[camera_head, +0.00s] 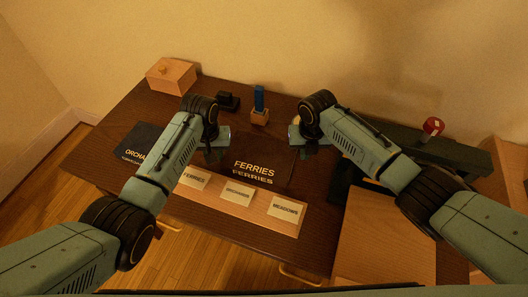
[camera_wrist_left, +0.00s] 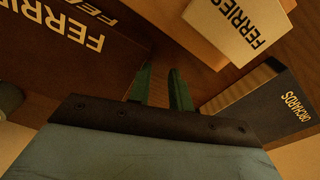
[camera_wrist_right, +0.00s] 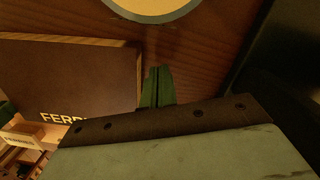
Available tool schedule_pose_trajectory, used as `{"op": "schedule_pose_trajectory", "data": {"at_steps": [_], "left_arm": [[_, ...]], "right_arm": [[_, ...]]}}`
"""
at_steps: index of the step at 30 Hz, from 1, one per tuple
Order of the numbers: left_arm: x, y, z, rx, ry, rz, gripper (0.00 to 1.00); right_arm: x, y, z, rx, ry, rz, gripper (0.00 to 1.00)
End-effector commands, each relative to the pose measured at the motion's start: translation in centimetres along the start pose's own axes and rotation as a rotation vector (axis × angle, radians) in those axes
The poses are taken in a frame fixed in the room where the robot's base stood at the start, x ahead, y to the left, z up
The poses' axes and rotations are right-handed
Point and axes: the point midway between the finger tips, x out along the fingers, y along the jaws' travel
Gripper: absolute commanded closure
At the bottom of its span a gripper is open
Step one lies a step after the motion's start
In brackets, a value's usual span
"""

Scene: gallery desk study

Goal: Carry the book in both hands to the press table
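The dark brown FERRIES book (camera_head: 278,156) lies flat in the middle of the desk, its title facing me. It also shows in the left wrist view (camera_wrist_left: 50,65) and right wrist view (camera_wrist_right: 70,80). My left gripper (camera_head: 218,152) is at the book's left side; its fingers (camera_wrist_left: 165,82) stand apart with nothing between them. My right gripper (camera_head: 302,148) is at the book's right side; its fingers (camera_wrist_right: 157,82) are together and empty, beside the book's edge. I cannot tell whether either gripper touches the book. I cannot tell surely which surface is the press table; a light wooden top (camera_head: 385,240) stands at right.
A dark ORCHARDS book (camera_head: 146,142) lies at left. Name cards, including MEADOWS (camera_head: 286,208), stand along the front. A wooden box (camera_head: 171,77), a black object (camera_head: 228,101) and a blue item in a wooden holder (camera_head: 259,103) are behind. A red knob (camera_head: 433,126) is on the right.

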Motion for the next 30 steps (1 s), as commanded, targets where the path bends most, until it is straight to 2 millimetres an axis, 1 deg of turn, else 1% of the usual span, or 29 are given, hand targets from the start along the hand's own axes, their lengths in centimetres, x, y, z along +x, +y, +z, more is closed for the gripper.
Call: {"op": "schedule_pose_trajectory", "data": {"at_steps": [4,5,9,17,20,23,25,30], "left_arm": [[0.0,-0.1,0.0,-0.001,-0.001,-0.002,0.8],[0.0,-0.1,0.0,-0.001,-0.001,-0.002,0.8],[0.1,-0.2,0.0,-0.002,-0.002,-0.004,0.8],[0.0,-0.2,0.0,-0.002,-0.002,-0.005,0.8],[-0.4,-0.2,0.0,-0.002,-0.001,-0.004,0.8],[-1.6,-0.2,-0.1,-0.002,0.001,-0.004,0.8],[-2.8,-0.2,-0.1,-0.002,0.003,-0.004,0.8],[-6.6,-0.2,-0.1,-0.002,0.004,-0.003,0.8]], "right_arm": [[0.0,-0.1,0.0,0.001,0.001,-0.003,1.0],[0.0,-0.1,0.0,0.001,0.001,-0.003,0.97],[0.0,-0.2,0.0,0.002,0.001,-0.005,0.8],[0.1,-0.3,0.0,0.002,0.001,-0.007,0.8],[0.1,-0.3,0.0,0.002,0.001,-0.007,0.8],[0.1,-0.3,0.0,0.002,0.001,-0.007,0.8],[0.1,-0.3,0.0,0.003,0.001,-0.007,0.8],[0.1,-0.3,0.0,0.003,0.001,-0.007,0.8]]}}
